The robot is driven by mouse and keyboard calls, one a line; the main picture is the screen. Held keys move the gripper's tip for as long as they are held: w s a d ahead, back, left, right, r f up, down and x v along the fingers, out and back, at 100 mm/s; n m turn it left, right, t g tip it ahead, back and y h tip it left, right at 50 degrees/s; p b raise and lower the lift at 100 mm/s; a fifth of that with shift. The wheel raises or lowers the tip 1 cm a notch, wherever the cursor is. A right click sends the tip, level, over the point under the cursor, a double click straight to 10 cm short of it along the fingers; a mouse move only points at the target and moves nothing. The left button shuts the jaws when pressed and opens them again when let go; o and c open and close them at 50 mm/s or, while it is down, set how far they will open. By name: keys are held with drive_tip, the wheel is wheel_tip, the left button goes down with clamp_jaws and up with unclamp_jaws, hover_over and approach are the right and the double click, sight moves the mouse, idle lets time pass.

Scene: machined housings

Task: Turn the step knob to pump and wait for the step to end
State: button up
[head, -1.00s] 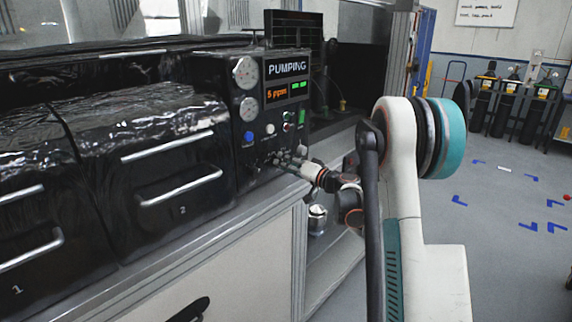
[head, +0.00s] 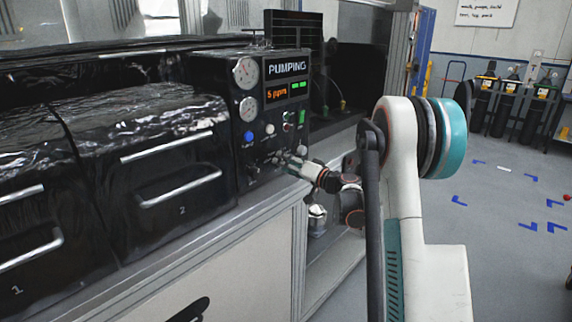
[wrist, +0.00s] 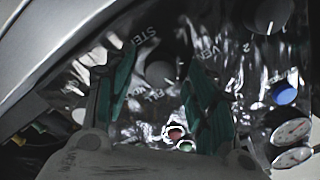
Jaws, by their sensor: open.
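The black control panel (head: 256,165) stands on the bench, and its display (head: 287,68) reads PUMPING. An orange readout (head: 276,94) shows 5 ppm, with green lights beside it. My gripper (head: 286,160) is in front of the panel's lower right. In the wrist view, my gripper (wrist: 163,62) has its two teal fingers apart. A round dark knob (wrist: 160,73) shows between them, near lettering that seems to read STEP (wrist: 141,39). The fingers appear clear of it. The knob's pointer is too dim to read.
Two gauges (head: 246,72) and a blue button (head: 248,136) are on the panel. In the wrist view a large knob (wrist: 270,14) is at the top right. Black drawer units (head: 160,150) are left of the panel. Gas cylinders (head: 508,105) stand far right, with open floor before them.

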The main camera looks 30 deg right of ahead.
drive_tip(key=v, duration=1.1)
drive_tip(key=shift+s, duration=0.35)
drive_tip(key=shift+r, duration=0.1)
